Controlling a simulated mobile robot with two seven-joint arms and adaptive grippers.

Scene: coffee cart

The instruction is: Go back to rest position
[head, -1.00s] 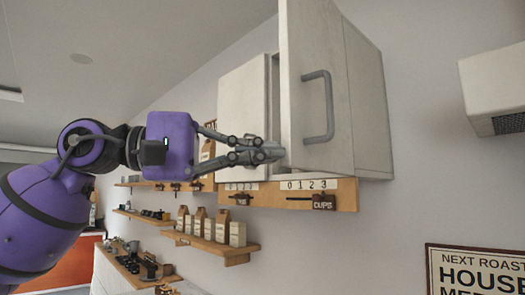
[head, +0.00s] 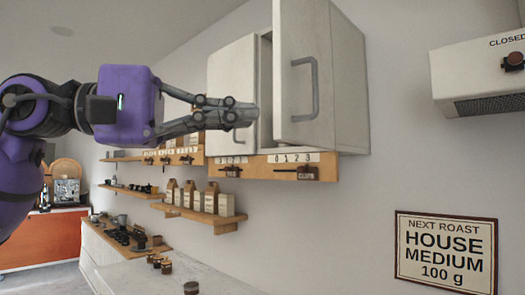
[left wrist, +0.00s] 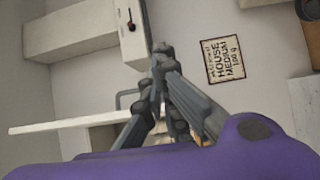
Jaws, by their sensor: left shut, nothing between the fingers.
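My left gripper (head: 240,115) is shut and empty, its fingertips pointing right in front of the wall cabinet. In the head view it overlaps the lower part of the pale left door (head: 232,75). I cannot tell whether it touches that door. The right cabinet door (head: 290,45), with a grey bar handle (head: 305,90), stands out from the cabinet body (head: 348,85). In the left wrist view the fingers (left wrist: 160,55) are close together, with a pale panel (left wrist: 70,123) and a grey handle to their left. My right gripper is not in view.
A wooden rail (head: 262,168) with small tags runs under the cabinet. Wooden shelves (head: 213,222) with bags and a counter (head: 130,272) lie below left. A white box (head: 480,80) is on the wall at right, above a roast sign (head: 445,248). The wall between is clear.

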